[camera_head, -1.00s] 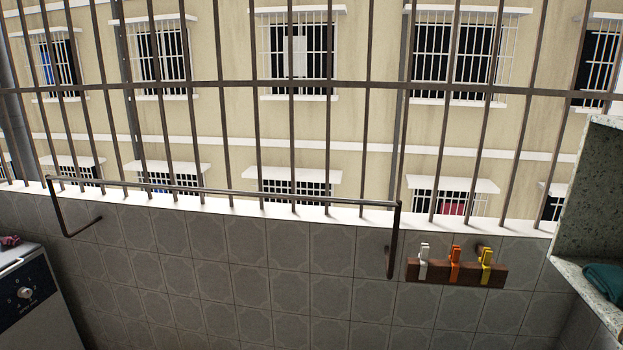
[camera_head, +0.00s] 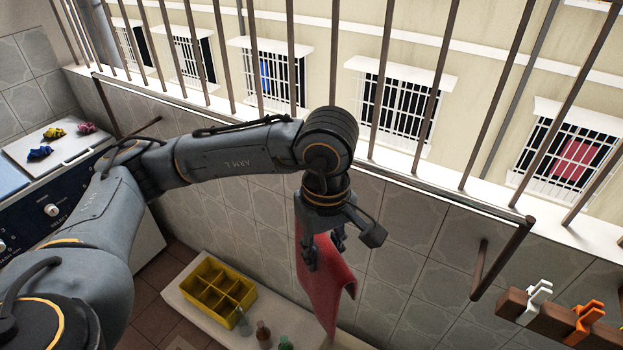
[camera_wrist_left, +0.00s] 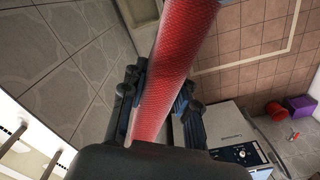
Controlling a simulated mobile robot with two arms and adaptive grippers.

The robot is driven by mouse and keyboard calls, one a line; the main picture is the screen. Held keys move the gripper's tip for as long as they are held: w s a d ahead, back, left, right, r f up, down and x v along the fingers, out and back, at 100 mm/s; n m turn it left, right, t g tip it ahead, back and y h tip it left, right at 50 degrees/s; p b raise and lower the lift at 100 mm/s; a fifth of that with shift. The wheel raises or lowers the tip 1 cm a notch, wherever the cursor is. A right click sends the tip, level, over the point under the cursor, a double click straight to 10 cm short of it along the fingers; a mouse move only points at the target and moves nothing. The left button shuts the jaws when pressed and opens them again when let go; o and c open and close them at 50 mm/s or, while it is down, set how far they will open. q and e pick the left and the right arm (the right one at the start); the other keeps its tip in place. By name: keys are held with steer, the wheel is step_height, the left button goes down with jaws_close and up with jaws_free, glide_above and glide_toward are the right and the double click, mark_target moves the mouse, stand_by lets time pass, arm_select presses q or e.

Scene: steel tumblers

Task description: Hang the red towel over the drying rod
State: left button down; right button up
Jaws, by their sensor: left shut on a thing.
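The red towel (camera_head: 326,284) hangs down from my left gripper (camera_head: 325,250) in the head view, below the wrist and in front of the tiled wall. The left gripper is shut on the towel; in the left wrist view the towel (camera_wrist_left: 182,55) runs out between the fingers. The drying rod (camera_head: 455,192) is a dark metal bar along the wall under the window bars. My left arm hides the middle of the rod. The towel hangs lower in the picture than the rod; whether they touch cannot be told. My right gripper is not in view.
A wooden rack with a white peg (camera_head: 538,292) and an orange peg (camera_head: 586,318) is on the wall at right. A yellow divided crate (camera_head: 217,292) and bottles (camera_head: 263,334) stand on a low ledge. A washing machine (camera_head: 60,205) with small cloths is at left.

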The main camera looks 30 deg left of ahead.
arm_select(q)
steer(key=s+r+n+p, duration=0.1)
steer(key=s+r+n, duration=0.15)
steer(key=r, duration=0.55)
steer(key=s+r+n, duration=0.1)
steer(key=r+n, duration=0.3)
steer(key=r, duration=0.3)
steer(key=shift+n, duration=0.25)
steer(key=shift+w+r+p, duration=0.2)
steer(key=shift+w+p, duration=0.85)
steer(key=shift+w, duration=1.5)
steer(key=shift+w+r+p, duration=0.2)
steer(key=shift+w+p, duration=0.9)
steer(key=shift+w, duration=1.45)
steer(key=shift+w+r+p, duration=0.2)
steer(key=shift+w+p, duration=0.85)
steer(key=shift+w, duration=1.5)
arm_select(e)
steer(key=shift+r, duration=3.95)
arm_select(q)
steer(key=shift+w+f+b, duration=0.1)
steer(key=shift+f+b, duration=0.3)
steer(key=shift+f, duration=0.1)
steer(key=shift+f+b, duration=2.6)
steer(key=shift+f, duration=0.45)
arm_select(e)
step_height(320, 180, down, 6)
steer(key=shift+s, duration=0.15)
